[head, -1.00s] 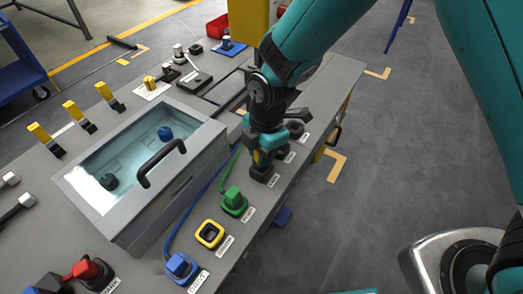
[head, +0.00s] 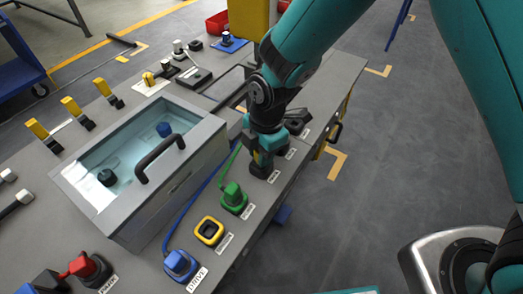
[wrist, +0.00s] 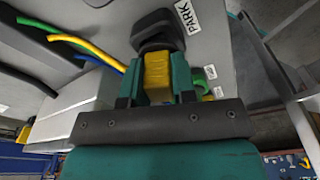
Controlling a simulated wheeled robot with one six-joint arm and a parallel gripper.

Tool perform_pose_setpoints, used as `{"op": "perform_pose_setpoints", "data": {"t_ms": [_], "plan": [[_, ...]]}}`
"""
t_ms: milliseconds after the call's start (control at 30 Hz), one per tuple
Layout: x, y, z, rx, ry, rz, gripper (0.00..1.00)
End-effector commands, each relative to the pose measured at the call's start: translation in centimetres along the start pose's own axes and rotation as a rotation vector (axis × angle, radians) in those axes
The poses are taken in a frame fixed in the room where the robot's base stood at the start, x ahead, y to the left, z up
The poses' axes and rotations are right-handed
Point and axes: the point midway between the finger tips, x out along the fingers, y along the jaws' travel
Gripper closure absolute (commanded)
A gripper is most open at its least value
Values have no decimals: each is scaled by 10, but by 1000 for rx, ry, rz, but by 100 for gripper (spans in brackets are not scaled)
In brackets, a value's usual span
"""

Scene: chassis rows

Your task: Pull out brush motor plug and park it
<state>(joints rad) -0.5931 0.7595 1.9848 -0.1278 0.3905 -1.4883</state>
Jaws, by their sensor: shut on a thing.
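My gripper (head: 262,158) is low over the right part of the bench in the head view. In the wrist view my gripper (wrist: 156,82) is shut on a yellow plug (wrist: 157,72) between its teal fingers. The plug's end meets a black socket (wrist: 158,30) beside a label reading PARK (wrist: 187,17). I cannot tell how deep it sits. In the head view the plug is mostly hidden by the fingers. A yellow-rimmed socket (head: 208,231) stands empty nearer the front.
A green plug (head: 233,197) and a blue plug (head: 180,265) stand either side of the empty socket. A clear-lidded box (head: 205,128) with a black handle is left of my gripper. Green, yellow (wrist: 85,45) and blue cables run at left in the wrist view.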

Motion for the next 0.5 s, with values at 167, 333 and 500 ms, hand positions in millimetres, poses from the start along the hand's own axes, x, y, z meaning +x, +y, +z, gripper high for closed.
{"op": "perform_pose_setpoints", "data": {"t_ms": [167,333,500], "plan": [[5,0,1,0,0,0,99],[10,0,1,0,0,1,99],[10,0,1,0,0,1,56]]}}
